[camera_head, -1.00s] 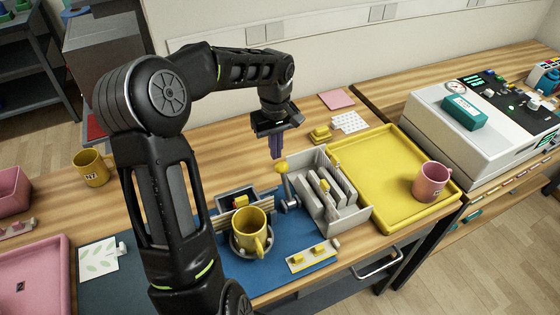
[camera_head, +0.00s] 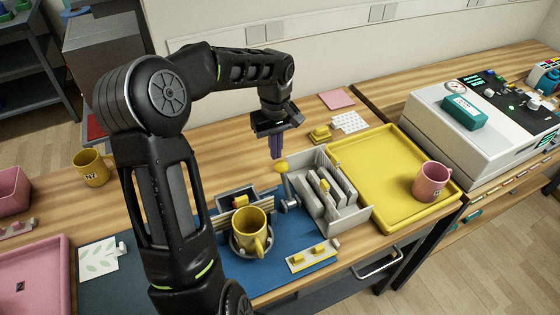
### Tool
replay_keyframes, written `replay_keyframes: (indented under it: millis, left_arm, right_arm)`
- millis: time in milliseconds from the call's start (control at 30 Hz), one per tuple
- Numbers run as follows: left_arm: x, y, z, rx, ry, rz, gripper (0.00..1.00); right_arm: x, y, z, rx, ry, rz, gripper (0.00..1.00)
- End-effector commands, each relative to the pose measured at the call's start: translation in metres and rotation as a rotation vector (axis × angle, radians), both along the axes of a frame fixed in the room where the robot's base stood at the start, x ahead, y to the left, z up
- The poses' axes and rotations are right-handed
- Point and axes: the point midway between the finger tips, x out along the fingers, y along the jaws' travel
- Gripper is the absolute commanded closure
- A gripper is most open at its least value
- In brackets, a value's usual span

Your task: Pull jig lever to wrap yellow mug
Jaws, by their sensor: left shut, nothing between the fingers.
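A yellow mug (camera_head: 250,224) stands upright in the round holder of the jig (camera_head: 223,202) on a blue mat (camera_head: 212,278). The jig lever (camera_head: 287,186) stands up to the right of the mug, with a yellow knob (camera_head: 282,167) on top. My left gripper (camera_head: 277,155) points down with its fingers shut, just above and behind the knob. Whether the fingertips touch the knob I cannot tell. My left arm covers part of the mat and table on the left. My right gripper is not in view.
A grey box with upright slats (camera_head: 345,216) stands close right of the lever. Beyond it is a yellow tray (camera_head: 380,160) with a pink mug (camera_head: 431,181). Another yellow mug (camera_head: 92,168) stands at the left. A strip with yellow blocks (camera_head: 312,257) lies in front.

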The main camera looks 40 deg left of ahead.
Motion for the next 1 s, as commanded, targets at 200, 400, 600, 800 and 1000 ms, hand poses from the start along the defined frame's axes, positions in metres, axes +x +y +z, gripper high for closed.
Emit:
replay_keyframes:
  millis: [200, 400, 600, 800, 1000]
  left_arm:
    - [0.000, 0.000, -0.010, 0.000, 0.000, 0.000, 1.00]
    - [0.000, 0.000, -0.018, 0.000, 0.000, 0.000, 1.00]
    - [0.000, 0.000, -0.026, 0.000, 0.000, 0.000, 1.00]
    - [0.000, 0.000, -0.029, 0.000, 0.000, 0.000, 1.00]
    - [0.000, 0.000, -0.031, 0.000, 0.000, 0.000, 1.00]
  right_arm:
    - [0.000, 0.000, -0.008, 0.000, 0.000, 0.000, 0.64]
    - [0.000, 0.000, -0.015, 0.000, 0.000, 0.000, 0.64]
    - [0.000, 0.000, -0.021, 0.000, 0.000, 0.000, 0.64]
    - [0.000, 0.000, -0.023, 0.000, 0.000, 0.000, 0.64]
    - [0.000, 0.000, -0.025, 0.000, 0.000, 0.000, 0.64]
